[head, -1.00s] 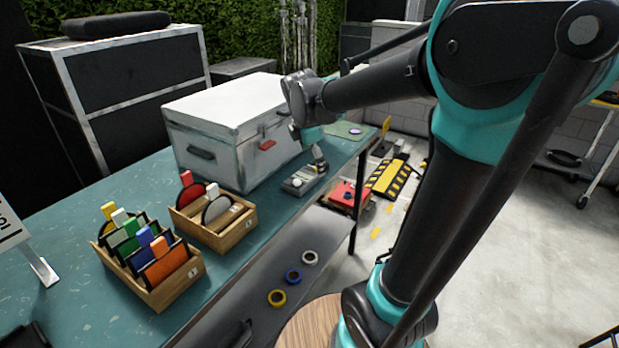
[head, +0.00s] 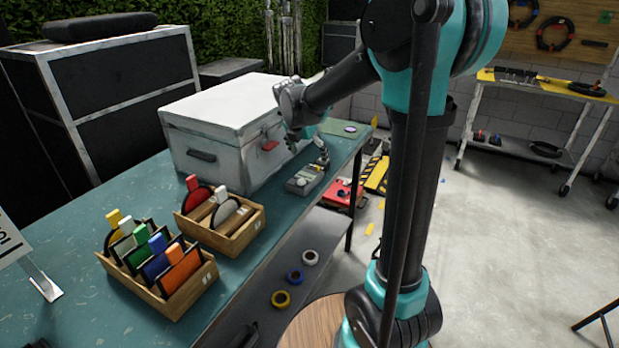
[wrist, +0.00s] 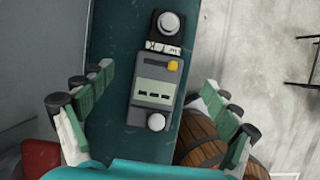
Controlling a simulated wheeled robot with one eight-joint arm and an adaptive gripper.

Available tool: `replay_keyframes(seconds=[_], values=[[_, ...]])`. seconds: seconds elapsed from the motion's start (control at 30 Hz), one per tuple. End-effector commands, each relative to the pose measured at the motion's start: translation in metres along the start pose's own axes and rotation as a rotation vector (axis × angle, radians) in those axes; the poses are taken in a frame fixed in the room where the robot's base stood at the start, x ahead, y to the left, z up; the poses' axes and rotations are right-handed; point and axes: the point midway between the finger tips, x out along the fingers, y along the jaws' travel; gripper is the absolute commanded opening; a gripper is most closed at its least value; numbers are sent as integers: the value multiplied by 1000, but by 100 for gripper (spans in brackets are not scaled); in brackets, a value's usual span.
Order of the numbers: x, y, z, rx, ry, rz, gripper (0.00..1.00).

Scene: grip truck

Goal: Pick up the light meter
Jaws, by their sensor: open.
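The light meter (head: 305,181) lies on the teal bench top near its right edge, in front of the white case. In the wrist view the grey light meter (wrist: 155,93) shows a white dome on a black head, a small display, a yellow button and a round knob. My gripper (head: 306,146) is above the meter's far part, beside the case. In the wrist view my gripper (wrist: 157,82) is open, with one finger on each side of the meter and visible gaps between. Nothing is held.
The white case (head: 227,122) stands close to my gripper's left. Two wooden boxes (head: 240,239) (head: 183,300) with coloured paddles stand on the bench's near part. Tape rolls (head: 295,276) lie on the lower shelf. The floor (head: 500,230) at right is open.

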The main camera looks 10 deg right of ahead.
Motion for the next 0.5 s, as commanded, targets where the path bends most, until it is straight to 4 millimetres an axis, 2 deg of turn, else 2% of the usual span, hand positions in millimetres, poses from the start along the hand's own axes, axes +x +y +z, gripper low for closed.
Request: replay_keyframes(seconds=[0.1,0.33,0.5], values=[[15,0,0,0,0,0,90],[29,0,-1,0,0,0,90],[54,-2,-4,1,0,-1,90]])
